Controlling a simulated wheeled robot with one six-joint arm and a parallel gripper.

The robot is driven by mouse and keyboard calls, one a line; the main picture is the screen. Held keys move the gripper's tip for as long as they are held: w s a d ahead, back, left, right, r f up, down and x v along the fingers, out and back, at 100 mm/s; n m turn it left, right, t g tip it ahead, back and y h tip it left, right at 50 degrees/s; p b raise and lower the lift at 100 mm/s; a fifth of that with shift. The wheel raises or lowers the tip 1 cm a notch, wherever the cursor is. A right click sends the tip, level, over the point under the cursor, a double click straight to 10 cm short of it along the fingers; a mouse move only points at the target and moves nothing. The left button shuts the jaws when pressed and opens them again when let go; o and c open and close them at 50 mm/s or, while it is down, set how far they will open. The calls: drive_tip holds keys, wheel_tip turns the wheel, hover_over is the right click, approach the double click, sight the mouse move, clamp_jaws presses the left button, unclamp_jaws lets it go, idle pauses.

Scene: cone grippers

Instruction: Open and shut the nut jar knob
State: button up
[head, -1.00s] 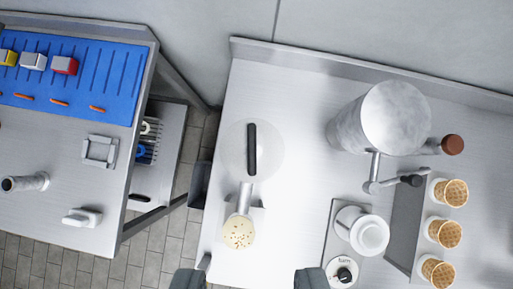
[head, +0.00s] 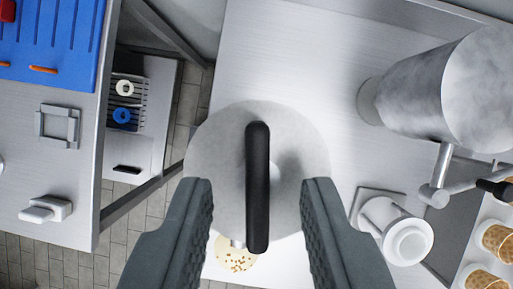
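A round, pale grey jar top (head: 215,145) with a long black bar knob (head: 257,190) across it is in the middle of the head view. The knob points up and down in the picture. I take this as the nut jar; no label shows on it. My gripper (head: 258,191) is open, one finger to the left and one to the right of the knob, with clear gaps on both sides in the picture. How far the fingertips are above the knob I cannot tell. A cream ball with brown specks (head: 234,256) shows partly below the jar top.
A large metal cylinder (head: 410,95) with a spigot stands at the right. A white lidded pot (head: 407,241) and waffle cones (head: 495,240) are below it. A side table with a blue tray (head: 60,45) is at the left, across a floor gap. The counter above the jar is clear.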

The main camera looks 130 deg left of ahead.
drive_tip(key=shift+w+d+f, duration=0.15)
drive_tip(key=shift+d+f, duration=0.05)
drive_tip(key=shift+f, duration=0.35)
clamp_jaws()
